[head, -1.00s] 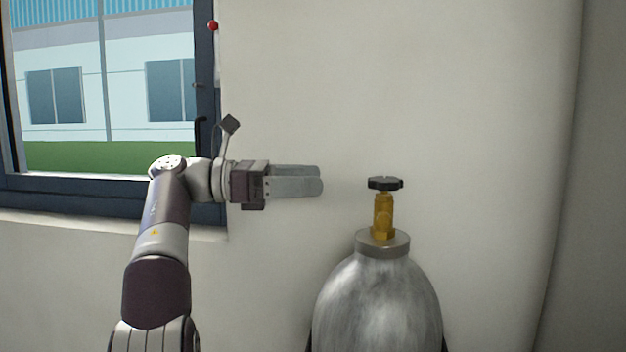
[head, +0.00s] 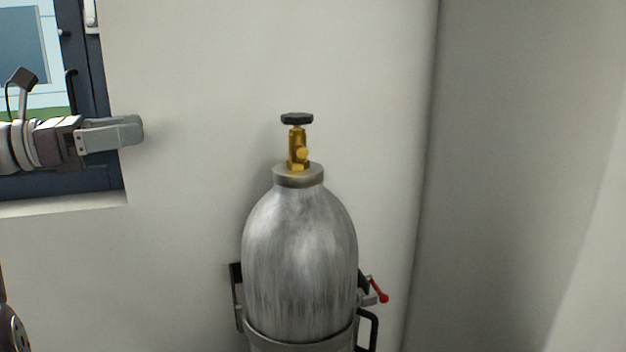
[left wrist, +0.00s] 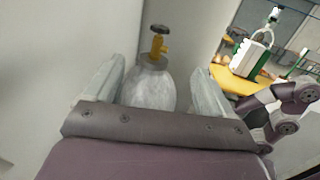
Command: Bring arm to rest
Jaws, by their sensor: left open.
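My left gripper (head: 138,131) is at the left of the head view, in front of the wall and window edge, pointing right. It is open and empty. In the left wrist view its two fingers (left wrist: 155,85) stand wide apart, with the gas cylinder seen between them in the distance. The grey metal cylinder (head: 300,250) stands upright right of the gripper, clear of it. It has a brass valve (head: 297,148) with a black knob (head: 297,119) on top. The cylinder also shows in the left wrist view (left wrist: 148,88). My right gripper does not show.
A holder (head: 300,341) goes around the cylinder, with a red-tipped lever (head: 379,292) at its right. A pale wall (head: 200,60) stands behind. The left wrist view shows a yellow surface (left wrist: 238,82) with a white and green item (left wrist: 248,57) on it.

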